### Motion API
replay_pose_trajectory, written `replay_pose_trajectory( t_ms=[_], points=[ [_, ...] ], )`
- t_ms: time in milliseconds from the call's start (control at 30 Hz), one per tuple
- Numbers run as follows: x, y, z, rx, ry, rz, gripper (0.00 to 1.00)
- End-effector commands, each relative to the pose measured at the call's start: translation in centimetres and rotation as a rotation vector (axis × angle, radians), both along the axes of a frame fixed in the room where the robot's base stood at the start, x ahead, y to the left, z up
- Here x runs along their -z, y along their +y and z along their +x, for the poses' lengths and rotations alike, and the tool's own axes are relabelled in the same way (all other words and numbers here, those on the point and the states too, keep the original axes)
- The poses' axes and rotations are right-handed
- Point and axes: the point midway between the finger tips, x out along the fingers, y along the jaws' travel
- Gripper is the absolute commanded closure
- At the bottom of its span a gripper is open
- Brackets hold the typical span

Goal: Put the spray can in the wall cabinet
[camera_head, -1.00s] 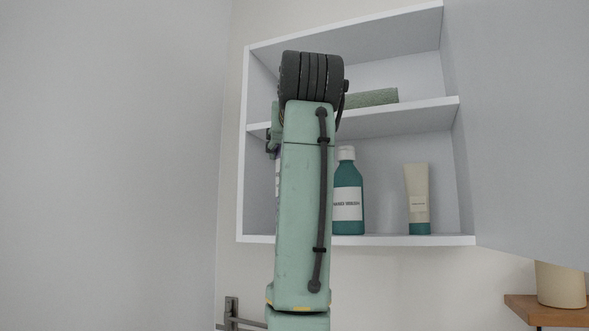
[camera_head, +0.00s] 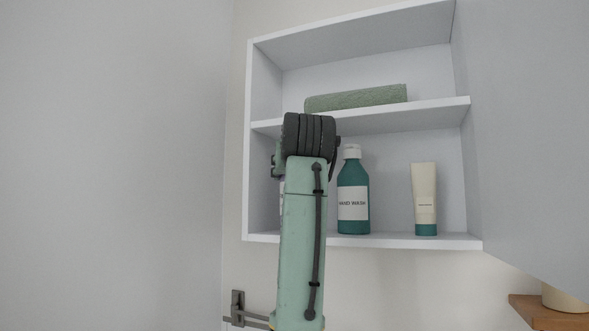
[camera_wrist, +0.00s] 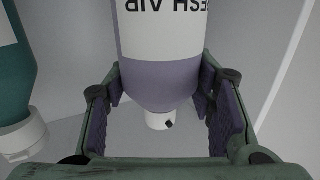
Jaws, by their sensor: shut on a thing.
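The spray can (camera_wrist: 160,72) has a white label, a purple shoulder and a white nozzle cap. My gripper (camera_wrist: 157,90) is shut on it, one finger on each side near its shoulder. In the head view my arm hides most of the can; a thin strip of its label (camera_head: 282,203) shows left of the arm, at the lower compartment of the wall cabinet (camera_head: 365,241). Whether its base touches the cabinet floor is hidden. The cabinet is open, with one middle shelf.
A teal hand wash bottle (camera_head: 354,190) and a cream tube (camera_head: 425,198) stand in the lower compartment, right of my arm. A green rolled towel (camera_head: 356,98) lies on the middle shelf. The open door (camera_head: 530,130) is at right. A wooden shelf (camera_head: 548,312) is lower right.

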Motion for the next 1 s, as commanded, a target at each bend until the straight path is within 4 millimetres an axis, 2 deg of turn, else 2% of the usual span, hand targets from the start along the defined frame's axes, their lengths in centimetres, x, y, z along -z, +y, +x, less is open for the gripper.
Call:
replay_pose_trajectory(
  t_ms=[200,233,300,500,867,1000],
  points=[
    [0.4,0.0,0.0,0.000,0.000,0.000,1.00],
    [0.3,0.0,0.0,0.000,0.001,0.000,0.48],
    [0.3,0.0,0.0,0.000,0.001,0.000,0.43],
    [0.3,0.0,0.0,0.000,0.001,0.000,0.30],
    [-0.3,0.0,0.0,0.000,0.000,0.000,0.30],
    [0.2,-0.2,-1.9,0.000,-0.003,0.000,0.30]
  ],
)
